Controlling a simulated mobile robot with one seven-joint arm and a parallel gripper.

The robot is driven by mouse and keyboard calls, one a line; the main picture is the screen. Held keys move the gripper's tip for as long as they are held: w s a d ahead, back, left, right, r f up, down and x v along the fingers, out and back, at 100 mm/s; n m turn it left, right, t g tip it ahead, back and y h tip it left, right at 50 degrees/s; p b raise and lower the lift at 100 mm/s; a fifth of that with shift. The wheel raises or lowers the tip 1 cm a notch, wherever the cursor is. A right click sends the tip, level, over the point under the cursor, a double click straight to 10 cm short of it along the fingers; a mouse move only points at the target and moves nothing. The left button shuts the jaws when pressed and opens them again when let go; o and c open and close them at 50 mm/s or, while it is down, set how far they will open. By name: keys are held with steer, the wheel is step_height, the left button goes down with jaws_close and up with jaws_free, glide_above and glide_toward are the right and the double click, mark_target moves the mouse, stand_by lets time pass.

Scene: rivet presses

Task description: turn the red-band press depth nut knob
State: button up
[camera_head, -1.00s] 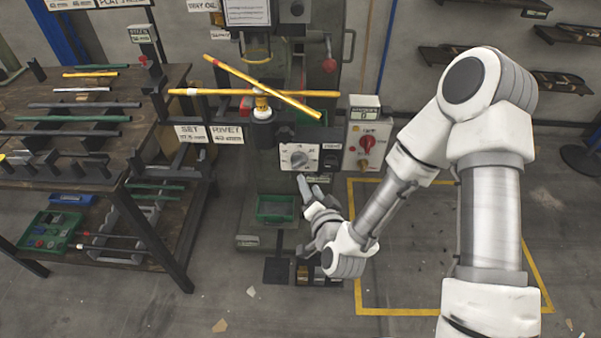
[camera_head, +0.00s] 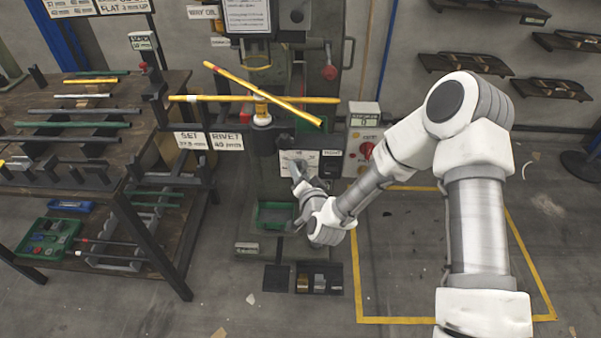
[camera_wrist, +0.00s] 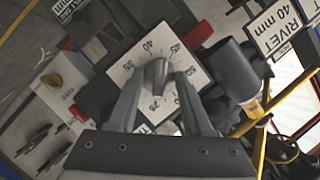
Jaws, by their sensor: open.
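The depth nut knob is a grey knob (camera_wrist: 157,78) at the middle of a white square dial plate (camera_wrist: 178,49) with a printed number scale, on the press front. My gripper (camera_wrist: 159,88) is open, with one finger on each side of the knob in the wrist view. I cannot tell whether the fingers touch it. In the head view my gripper (camera_head: 297,173) is in front of the dial plate (camera_head: 310,157) and hides the knob.
A control box with a red knob (camera_head: 367,150) is right of the dial. Crossed yellow rods (camera_head: 270,98) lie above it. A green bin (camera_head: 274,215) stands below. A rack of rods (camera_head: 80,125) is at left. The floor at right is open.

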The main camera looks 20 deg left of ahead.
jaws_close()
stand_by(0.4)
steer(key=n+h, duration=0.1)
steer(key=n, duration=0.1)
steer(key=n+h+b, duration=0.1)
steer(key=n+h, duration=0.2)
steer(key=n, duration=0.1)
steer(key=shift+a+r, duration=0.1)
steer(key=shift+a, duration=0.15)
steer(key=shift+n+t+h, duration=0.3)
stand_by(0.4)
jaws_free()
steer(key=shift+s, duration=0.1)
